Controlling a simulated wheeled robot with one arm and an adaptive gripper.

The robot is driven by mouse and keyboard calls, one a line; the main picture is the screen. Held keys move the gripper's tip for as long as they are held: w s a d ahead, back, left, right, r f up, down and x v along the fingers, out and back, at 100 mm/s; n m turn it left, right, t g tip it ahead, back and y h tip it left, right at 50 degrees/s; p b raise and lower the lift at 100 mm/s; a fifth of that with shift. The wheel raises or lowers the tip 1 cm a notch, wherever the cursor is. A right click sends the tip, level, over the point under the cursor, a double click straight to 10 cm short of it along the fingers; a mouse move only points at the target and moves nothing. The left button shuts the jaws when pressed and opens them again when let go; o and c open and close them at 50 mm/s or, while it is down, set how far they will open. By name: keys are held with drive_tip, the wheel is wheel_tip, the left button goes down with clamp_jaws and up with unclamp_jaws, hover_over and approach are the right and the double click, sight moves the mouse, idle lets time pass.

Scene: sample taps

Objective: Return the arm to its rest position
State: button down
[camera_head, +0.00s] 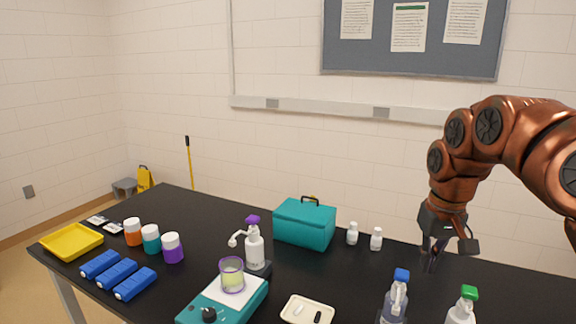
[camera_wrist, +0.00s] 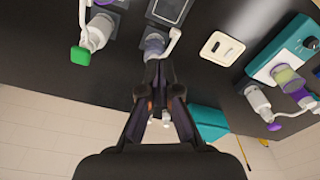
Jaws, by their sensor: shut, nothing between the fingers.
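My arm comes in from the right in the head view, bent downward. My gripper (camera_head: 433,262) points down over the right part of the black table (camera_head: 350,262), behind the blue-capped bottle. It is shut and empty. In the wrist view my gripper (camera_wrist: 158,72) has its fingertips together, close in the picture to the top of a dispenser bottle, and I cannot tell the gap. The blue-capped bottle (camera_head: 396,298) and a green-capped bottle (camera_head: 463,306) stand at the front right. The green cap also shows in the wrist view (camera_wrist: 80,55).
A teal box (camera_head: 304,224), two small white bottles (camera_head: 352,234) and a purple-topped dispenser (camera_head: 254,248) stand on the table. A teal scale (camera_head: 240,300) bears a beaker (camera_head: 231,275). A white tray (camera_head: 294,311) is in front. Jars, blue blocks and a yellow tray (camera_head: 71,242) are left.

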drive_tip(key=s+a+f+n+g, duration=0.15)
drive_tip(key=s+a+f, duration=0.25)
drive_tip(key=s+a, duration=0.55)
drive_tip(key=s+f, duration=0.3)
drive_tip(key=s, duration=0.3)
drive_tip(key=s+f+m, duration=0.1)
drive_tip(key=s+f, duration=0.2)
drive_tip(key=s, duration=0.3)
drive_tip(key=s+f+g, duration=0.1)
drive_tip(key=s+f, duration=0.2)
drive_tip(key=s, duration=0.4)
drive_tip(key=shift+f, duration=0.25)
drive_tip(key=shift+m, duration=0.25)
